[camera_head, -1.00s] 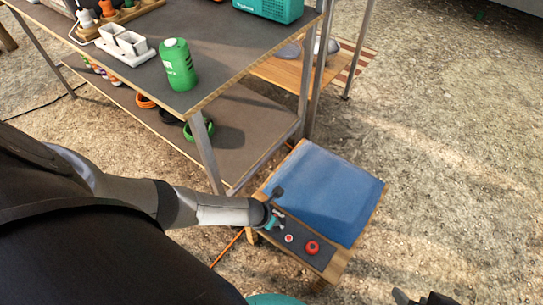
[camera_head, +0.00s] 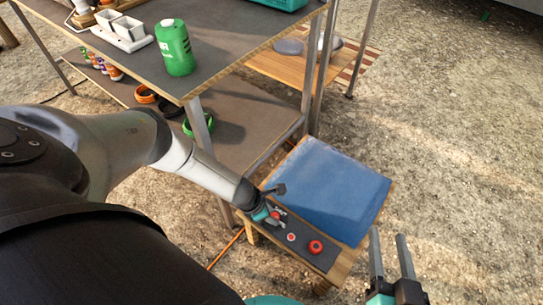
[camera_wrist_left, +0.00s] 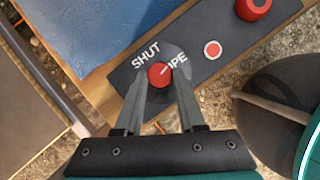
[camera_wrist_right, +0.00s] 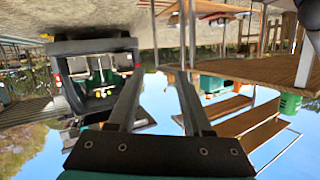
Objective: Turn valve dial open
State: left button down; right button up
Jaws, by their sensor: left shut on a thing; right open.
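The valve dial (camera_wrist_left: 159,74) is a round red knob on a dark panel (camera_wrist_left: 213,78), with the words SHUT and OPEN printed beside it. A short pale mark on it points up and right, toward the OPEN side. My left gripper (camera_wrist_left: 160,92) is shut on the dial, one finger on each side. In the head view my left gripper (camera_head: 272,216) is at the panel's left end and mostly hides the dial. My right gripper (camera_head: 392,250) is open and empty, to the right of the panel; its fingers also show in the right wrist view (camera_wrist_right: 155,95).
On the panel sit a small red button with a white ring (camera_head: 291,237) and a larger red knob (camera_head: 316,247). A blue slab (camera_head: 328,190) lies behind it. A metal-legged workbench (camera_head: 268,42) with a green canister (camera_head: 175,48) stands behind left. Gravel at right is open.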

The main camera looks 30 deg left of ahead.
pick_arm(q)
jog(key=shift+w+a+m+h+b, duration=0.15)
jog(key=shift+m+h+b, duration=0.25)
jog(key=shift+m, duration=0.5)
pick_arm(e)
jog(key=shift+s+a+r+t+y, duration=0.2)
jog(key=shift+a+r+t, duration=0.1)
jog(key=shift+t, duration=0.15)
jog(key=shift+s+a+r+t+y, duration=0.1)
jog(key=shift+s+a+r+t, duration=0.15)
jog(key=shift+t, duration=0.2)
pick_arm(q)
jog(key=shift+g, duration=0.3)
pick_arm(e)
jog(key=shift+r+m, duration=0.15)
jog(key=shift+m, duration=0.15)
pick_arm(q)
jog(key=c, duration=0.5)
grip_release()
pick_arm(e)
jog(key=shift+w+d, duration=0.1)
